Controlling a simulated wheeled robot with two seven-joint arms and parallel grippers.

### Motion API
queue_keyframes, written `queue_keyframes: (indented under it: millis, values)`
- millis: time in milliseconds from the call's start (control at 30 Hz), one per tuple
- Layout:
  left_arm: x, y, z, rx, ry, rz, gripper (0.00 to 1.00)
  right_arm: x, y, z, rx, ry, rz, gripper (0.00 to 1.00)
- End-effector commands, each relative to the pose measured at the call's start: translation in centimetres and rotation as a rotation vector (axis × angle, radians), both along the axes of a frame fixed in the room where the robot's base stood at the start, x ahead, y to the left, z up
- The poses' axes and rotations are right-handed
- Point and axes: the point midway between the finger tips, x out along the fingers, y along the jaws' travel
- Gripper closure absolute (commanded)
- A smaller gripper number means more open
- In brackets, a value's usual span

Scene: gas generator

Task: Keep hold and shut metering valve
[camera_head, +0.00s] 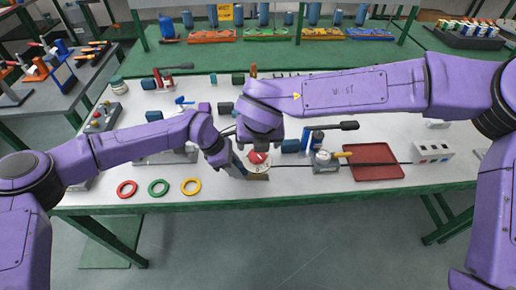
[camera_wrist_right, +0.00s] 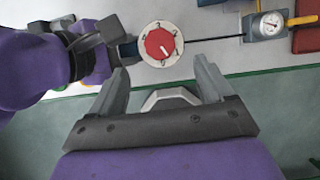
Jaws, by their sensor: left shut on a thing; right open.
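The metering valve has a round red knob on a white numbered dial (camera_wrist_right: 160,44). In the head view the red knob (camera_head: 258,157) sits near the table's front edge. A short white mark on the knob points toward the low-number side of the dial, near 0; its exact reading is hard to tell. My left gripper (camera_head: 236,163) is shut on a dark blue part (camera_wrist_right: 127,49) at the valve's left side. My right gripper (camera_wrist_right: 162,80) is open, with its fingers apart and empty, close to the dial.
A dark rod runs right from the valve to a gauge block (camera_head: 323,160) with a yellow handle (camera_head: 340,154). A red tray (camera_head: 375,172) lies beyond it. Red, green and yellow rings (camera_head: 158,187) lie at the front left. Blue parts stand behind the valve.

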Motion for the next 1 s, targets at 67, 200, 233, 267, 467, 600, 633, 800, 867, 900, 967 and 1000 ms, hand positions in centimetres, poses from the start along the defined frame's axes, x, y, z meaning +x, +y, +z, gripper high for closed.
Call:
queue_keyframes:
  millis: [67, 200, 233, 267, 467, 600, 633, 800, 867, 900, 967, 1000]
  values:
    - [0.0, 0.0, 0.0, 0.000, 0.000, -0.001, 1.00, -0.5, 0.0, 1.4, 0.000, -0.002, -0.001, 0.20]
    - [0.0, 0.0, 0.0, 0.000, 0.000, -0.001, 1.00, -1.1, -0.1, 2.8, -0.001, -0.001, -0.001, 0.20]
    - [0.0, 0.0, 0.0, 0.000, 0.000, -0.001, 1.00, -1.2, -0.1, 2.9, -0.001, 0.000, -0.001, 0.20]
    - [0.0, 0.0, 0.0, 0.000, 0.000, -0.001, 1.00, -1.2, -0.1, 3.0, -0.001, 0.001, 0.000, 0.20]
    - [0.0, 0.0, 0.0, 0.000, 0.000, -0.001, 1.00, -1.3, -0.1, 3.0, -0.001, 0.001, 0.000, 0.20]
    - [0.0, 0.0, 0.0, 0.000, 0.000, -0.001, 1.00, -0.6, -0.2, 3.0, -0.002, 0.016, -0.021, 0.20]
    - [0.0, 0.0, 0.0, 0.000, 0.000, -0.001, 1.00, -0.2, -0.3, 3.1, -0.002, 0.027, -0.038, 0.20]
    - [0.0, 0.0, 0.0, -0.001, -0.001, -0.002, 1.00, 4.2, -1.5, 3.2, 0.003, 0.181, -0.199, 0.20]
    - [0.0, 0.0, 0.0, -0.001, -0.001, -0.002, 1.00, 5.4, -2.1, 3.0, 0.018, 0.277, -0.280, 0.20]
    - [0.0, 0.0, 0.0, -0.001, -0.001, -0.002, 1.00, 6.1, -2.5, 2.7, 0.034, 0.348, -0.336, 0.20]
    - [0.0, 0.0, 0.0, -0.001, -0.001, 0.000, 1.00, 6.8, -2.8, 2.5, 0.063, 0.449, -0.409, 0.20]
    - [0.0, 0.0, 0.0, -0.001, -0.001, 0.000, 1.00, 7.3, -3.0, 2.5, 0.088, 0.510, -0.450, 0.20]
